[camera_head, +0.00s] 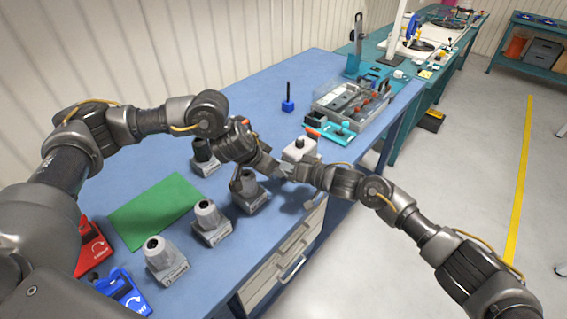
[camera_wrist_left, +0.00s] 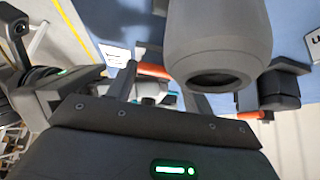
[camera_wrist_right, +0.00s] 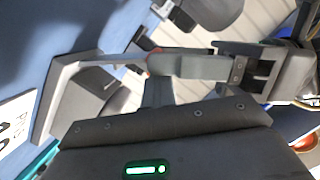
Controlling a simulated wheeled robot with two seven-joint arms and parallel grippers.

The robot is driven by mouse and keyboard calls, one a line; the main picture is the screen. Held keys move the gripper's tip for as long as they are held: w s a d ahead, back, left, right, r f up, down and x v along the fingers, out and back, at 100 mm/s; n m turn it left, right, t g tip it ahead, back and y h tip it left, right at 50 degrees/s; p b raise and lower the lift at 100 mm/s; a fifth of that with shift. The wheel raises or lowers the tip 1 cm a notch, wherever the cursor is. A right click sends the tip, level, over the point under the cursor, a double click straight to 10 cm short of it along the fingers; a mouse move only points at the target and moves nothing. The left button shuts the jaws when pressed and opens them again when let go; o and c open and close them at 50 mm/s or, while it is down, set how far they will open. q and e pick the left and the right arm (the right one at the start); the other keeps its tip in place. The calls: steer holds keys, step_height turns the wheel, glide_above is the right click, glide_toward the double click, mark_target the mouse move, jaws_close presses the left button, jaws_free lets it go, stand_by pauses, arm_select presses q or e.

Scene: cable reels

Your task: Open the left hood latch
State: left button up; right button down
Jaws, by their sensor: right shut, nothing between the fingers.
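Grey hoods stand along the table, including two nearer ones (camera_head: 165,262) (camera_head: 211,224) and one beside my arms (camera_head: 250,193). My left gripper (camera_head: 270,166) is low among them, partly hidden. In the left wrist view its fingers (camera_wrist_left: 160,90) stand apart, close to a large grey hood (camera_wrist_left: 218,45). An orange latch lever (camera_wrist_left: 155,70) shows left of this hood and another (camera_wrist_left: 250,114) right of it; finger contact is unclear. My right gripper (camera_head: 287,172) is shut and empty beside the left one. A grey housing (camera_wrist_right: 70,100) is near it in the right wrist view.
A white box with a black knob (camera_head: 300,150) stands just behind the grippers. A clear-sided organiser (camera_head: 350,100) is farther back. Bare blue table (camera_head: 250,240) lies in front.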

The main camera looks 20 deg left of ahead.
arm_select(q)
steer(key=o, duration=0.3)
steer(key=shift+w+d+r, duration=0.15)
steer(key=shift+w+r, duration=0.2)
arm_select(e)
steer(key=shift+s+a+f, duration=0.25)
steer(key=shift+s+f, duration=0.1)
steer(key=shift+f, duration=0.05)
steer(key=shift+w+d+r, duration=0.1)
steer(key=shift+w, duration=0.05)
steer(key=shift+r, duration=0.1)
arm_select(q)
steer(key=s+r, duration=0.1)
steer(key=s+a+r+b, duration=0.1)
steer(key=s, duration=0.1)
steer(key=s+a+r, duration=0.1)
steer(key=r, duration=0.1)
steer(key=shift+s+b, duration=0.35)
steer(key=shift+b, duration=0.05)
arm_select(e)
steer(key=v, duration=1.1)
steer(key=shift+w, duration=0.2)
